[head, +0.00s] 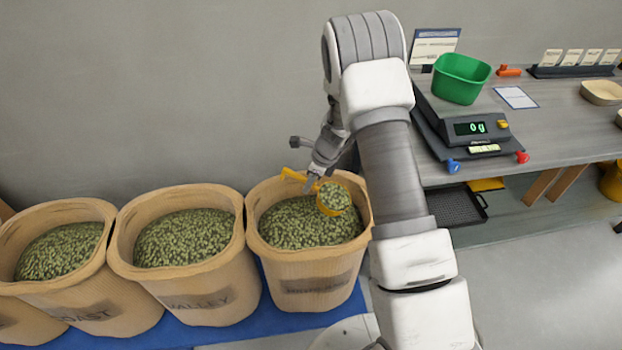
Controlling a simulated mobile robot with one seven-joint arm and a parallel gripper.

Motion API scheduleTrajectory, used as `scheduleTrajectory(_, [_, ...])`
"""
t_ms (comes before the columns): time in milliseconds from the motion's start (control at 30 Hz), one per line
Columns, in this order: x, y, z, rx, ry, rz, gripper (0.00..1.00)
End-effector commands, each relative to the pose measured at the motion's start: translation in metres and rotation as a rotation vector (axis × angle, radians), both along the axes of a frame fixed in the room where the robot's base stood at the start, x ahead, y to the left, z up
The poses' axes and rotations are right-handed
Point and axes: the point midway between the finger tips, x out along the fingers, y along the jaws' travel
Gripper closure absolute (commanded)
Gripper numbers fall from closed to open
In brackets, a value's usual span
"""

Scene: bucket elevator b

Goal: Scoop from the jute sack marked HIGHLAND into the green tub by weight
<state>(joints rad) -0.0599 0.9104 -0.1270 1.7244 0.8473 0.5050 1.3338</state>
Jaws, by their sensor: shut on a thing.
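The jute sack (312,262) at the right end of the row holds green beans; its label is shadowed and hard to read. My gripper (313,181) is over this sack, shut on the handle of a yellow scoop (325,209). The scoop's bowl is heaped with green beans and sits over the right part of the sack's opening, just above or at the beans; the exact gap is unclear. The green tub (461,78) stands on the scale (463,123) on the bench at the upper right. The scale display reads 0 g. The tub looks empty.
Sacks marked VALLEY (200,294) and COAST (80,302) stand to the left on a blue mat (225,327). The bench (550,115) carries a paper sheet (516,97), a tan bowl (601,93) and a card rack (575,71). A black tray (457,207) is below.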

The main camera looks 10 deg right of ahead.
Motion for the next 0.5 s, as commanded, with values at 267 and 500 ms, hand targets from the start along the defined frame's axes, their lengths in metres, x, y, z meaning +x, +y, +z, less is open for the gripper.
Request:
scheduleTrajectory(267, [0.0028,0.0058,0.0070,-0.044,0.027,0.003,1.00])
scheduleTrajectory(500, [0.0054,0.0104,0.0093,-0.086,0.049,0.004,1.00])
